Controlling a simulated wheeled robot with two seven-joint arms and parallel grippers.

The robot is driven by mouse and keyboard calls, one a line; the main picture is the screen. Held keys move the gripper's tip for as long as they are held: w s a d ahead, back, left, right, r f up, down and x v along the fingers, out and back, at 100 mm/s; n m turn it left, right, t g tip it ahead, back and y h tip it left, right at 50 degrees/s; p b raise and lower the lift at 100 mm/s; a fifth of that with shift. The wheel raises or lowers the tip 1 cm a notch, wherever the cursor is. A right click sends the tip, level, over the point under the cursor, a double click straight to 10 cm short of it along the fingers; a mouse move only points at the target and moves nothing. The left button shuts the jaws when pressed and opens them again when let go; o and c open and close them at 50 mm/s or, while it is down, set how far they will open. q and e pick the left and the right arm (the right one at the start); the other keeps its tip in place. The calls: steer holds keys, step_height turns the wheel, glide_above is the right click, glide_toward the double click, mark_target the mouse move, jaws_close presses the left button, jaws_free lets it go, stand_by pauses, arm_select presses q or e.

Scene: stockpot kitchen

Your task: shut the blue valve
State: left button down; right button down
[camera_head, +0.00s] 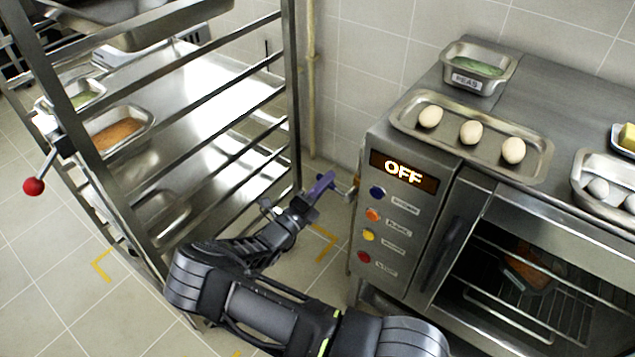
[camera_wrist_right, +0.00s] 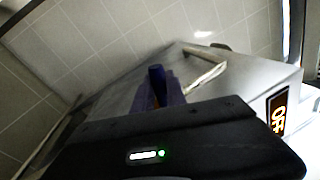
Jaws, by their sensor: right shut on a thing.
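The blue valve's handle (camera_head: 320,187) sits on a short pipe at the left side of the oven, low beside the wall. My right gripper (camera_head: 302,204) reaches up to it from below left and is shut on the handle. In the right wrist view the blue handle (camera_wrist_right: 170,93) stands just beyond the dark gripper body, which hides the fingertips and the lower part of the handle. My left gripper is not in view.
The steel oven (camera_head: 408,270) stands close on the right, its display (camera_head: 404,171) reading OFF. A tray with three eggs (camera_head: 540,172) and a labelled pan (camera_head: 478,72) are on top. A steel rack (camera_head: 293,100) stands left, with a red-knobbed lever (camera_head: 33,186).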

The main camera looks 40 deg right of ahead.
steer(key=shift+w+f+n, duration=0.1)
steer(key=shift+f+n, duration=0.45)
steer(key=shift+n, duration=0.35)
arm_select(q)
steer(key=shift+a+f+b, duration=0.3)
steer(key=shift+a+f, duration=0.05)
arm_select(e)
steer(key=shift+a+f+n+t, duration=0.1)
steer(key=shift+f+n+t, duration=0.45)
steer(key=shift+n, duration=0.55)
steer(key=c, duration=1.6)
jaws_free()
steer(key=shift+a, duration=0.1)
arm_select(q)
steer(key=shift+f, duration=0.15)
arm_select(e)
steer(key=v, duration=0.7)
steer(key=shift+a, duration=0.3)
